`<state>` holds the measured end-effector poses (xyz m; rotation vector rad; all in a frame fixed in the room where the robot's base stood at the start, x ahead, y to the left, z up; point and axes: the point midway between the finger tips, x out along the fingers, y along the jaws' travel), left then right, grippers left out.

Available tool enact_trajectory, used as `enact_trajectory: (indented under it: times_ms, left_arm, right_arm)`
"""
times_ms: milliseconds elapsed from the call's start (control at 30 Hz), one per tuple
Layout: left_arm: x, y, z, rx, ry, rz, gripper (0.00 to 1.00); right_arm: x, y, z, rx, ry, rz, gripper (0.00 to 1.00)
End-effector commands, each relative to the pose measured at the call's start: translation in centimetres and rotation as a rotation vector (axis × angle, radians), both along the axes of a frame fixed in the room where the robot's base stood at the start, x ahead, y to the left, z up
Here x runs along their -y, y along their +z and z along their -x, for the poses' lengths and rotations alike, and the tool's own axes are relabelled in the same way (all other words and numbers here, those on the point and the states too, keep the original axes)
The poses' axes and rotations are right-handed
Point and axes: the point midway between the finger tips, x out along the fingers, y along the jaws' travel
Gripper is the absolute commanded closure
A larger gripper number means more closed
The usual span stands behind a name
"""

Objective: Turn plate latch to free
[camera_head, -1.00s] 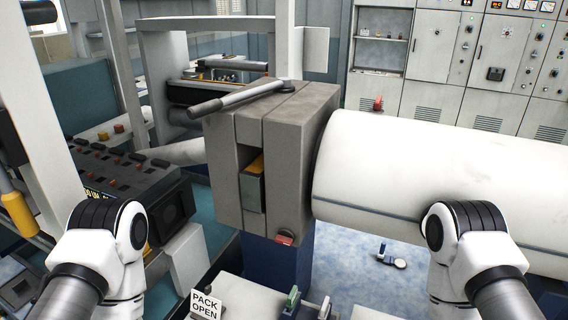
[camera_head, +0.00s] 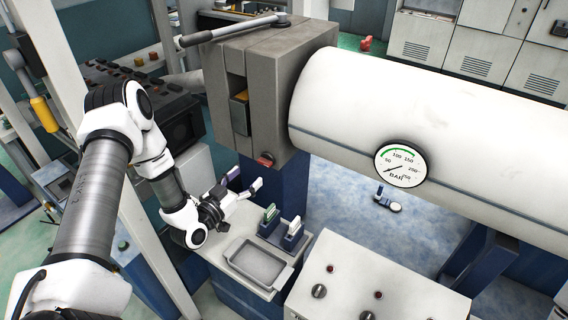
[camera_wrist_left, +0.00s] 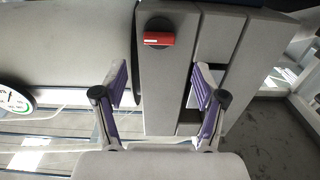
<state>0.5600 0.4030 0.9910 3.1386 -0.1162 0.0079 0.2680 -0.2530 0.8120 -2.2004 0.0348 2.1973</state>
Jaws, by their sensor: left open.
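A red plate latch (camera_head: 265,160) sits low on the side of the grey die block (camera_head: 262,80). In the left wrist view the red latch (camera_wrist_left: 159,39) is a bar lying level across a dark round base, beyond the fingers. My left gripper (camera_head: 245,180) is just below and left of the latch in the head view. Its purple-padded fingers (camera_wrist_left: 160,90) are open and empty, apart from the latch and spread to either side of it. My right gripper is not in view.
A white barrel with a pressure gauge (camera_head: 399,163) runs right from the block. Below stand a grey tray (camera_head: 229,251), small green-and-white items in a holder (camera_head: 283,232) and a white control box (camera_head: 378,290). A long lever (camera_head: 232,30) lies on top of the block.

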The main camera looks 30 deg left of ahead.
Motion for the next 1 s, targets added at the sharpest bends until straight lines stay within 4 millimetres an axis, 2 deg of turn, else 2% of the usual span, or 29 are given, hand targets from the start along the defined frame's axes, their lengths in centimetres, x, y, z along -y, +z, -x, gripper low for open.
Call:
enact_trajectory:
  times_ms: [300, 400, 667, 700, 867, 1000]
  left_arm:
    - [0.7, 0.2, -5.6, -0.001, -0.008, -0.005, 0.29]
    - [0.8, 0.1, -6.9, -0.003, -0.006, -0.003, 0.29]
    - [0.8, -0.1, -7.4, -0.004, -0.004, 0.001, 0.29]
    - [0.8, -0.1, -7.4, -0.004, -0.004, 0.001, 0.33]
    - [0.8, -0.1, -7.4, -0.004, -0.004, 0.0, 0.89]
    - [0.8, 0.0, -7.4, -0.003, -0.005, 0.0, 0.89]
  right_arm:
    - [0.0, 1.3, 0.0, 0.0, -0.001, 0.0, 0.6]
    - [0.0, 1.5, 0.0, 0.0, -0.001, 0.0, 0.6]
    - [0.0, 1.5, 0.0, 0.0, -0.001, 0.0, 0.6]
    - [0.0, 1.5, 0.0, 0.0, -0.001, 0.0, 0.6]
    - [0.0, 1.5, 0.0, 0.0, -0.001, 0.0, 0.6]
    - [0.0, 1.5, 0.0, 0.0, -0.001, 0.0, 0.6]
